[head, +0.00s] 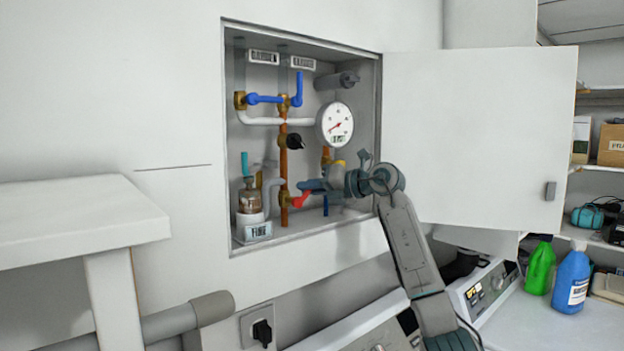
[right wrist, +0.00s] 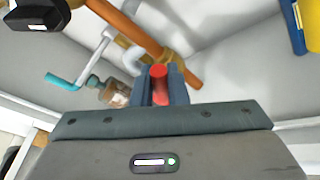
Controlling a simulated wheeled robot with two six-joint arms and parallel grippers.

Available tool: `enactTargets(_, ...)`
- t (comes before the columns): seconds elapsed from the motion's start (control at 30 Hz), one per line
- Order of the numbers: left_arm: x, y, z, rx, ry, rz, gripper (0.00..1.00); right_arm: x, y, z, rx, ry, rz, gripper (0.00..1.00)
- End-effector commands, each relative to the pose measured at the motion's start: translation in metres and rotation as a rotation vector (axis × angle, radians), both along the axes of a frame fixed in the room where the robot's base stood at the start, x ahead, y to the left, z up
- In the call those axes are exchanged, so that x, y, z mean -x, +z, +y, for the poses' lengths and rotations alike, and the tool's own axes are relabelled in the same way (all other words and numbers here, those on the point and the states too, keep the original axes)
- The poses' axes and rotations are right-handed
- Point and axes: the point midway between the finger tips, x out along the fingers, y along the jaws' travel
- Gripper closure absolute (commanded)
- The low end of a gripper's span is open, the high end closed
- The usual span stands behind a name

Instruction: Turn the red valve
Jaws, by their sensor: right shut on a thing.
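The red valve (head: 300,199) sits low in the open wall cabinet, at the lower end of a copper pipe. My right gripper (head: 308,189) reaches into the cabinet from the right, with its fingers at the red handle. In the right wrist view, the red handle (right wrist: 159,73) stands between the two fingers of the right gripper (right wrist: 161,92), which is shut on it. The fingers hide part of the handle. My left gripper is not in view.
The cabinet holds blue valve handles (head: 265,99), a black knob (head: 294,141), a pressure gauge (head: 335,125) and a small bottle (head: 249,197) at its lower left. The cabinet door (head: 470,135) stands open at the right. Washing machines (head: 488,292) stand below.

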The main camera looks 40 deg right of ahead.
Motion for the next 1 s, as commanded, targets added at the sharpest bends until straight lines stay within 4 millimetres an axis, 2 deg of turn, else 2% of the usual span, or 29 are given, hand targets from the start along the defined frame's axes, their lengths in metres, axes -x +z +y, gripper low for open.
enactTargets(0.03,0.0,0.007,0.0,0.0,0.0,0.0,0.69,0.0,0.001,0.003,0.046,0.005,0.005,1.0)
enactTargets(0.17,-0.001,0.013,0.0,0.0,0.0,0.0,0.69,0.0,0.003,0.008,0.169,0.006,-0.006,1.0)
enactTargets(0.6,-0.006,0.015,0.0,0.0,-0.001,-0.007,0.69,0.001,0.006,0.024,0.54,0.006,-0.035,1.0)
enactTargets(1.0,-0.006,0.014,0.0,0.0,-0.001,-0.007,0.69,0.001,0.005,0.031,0.71,0.007,-0.044,1.0)
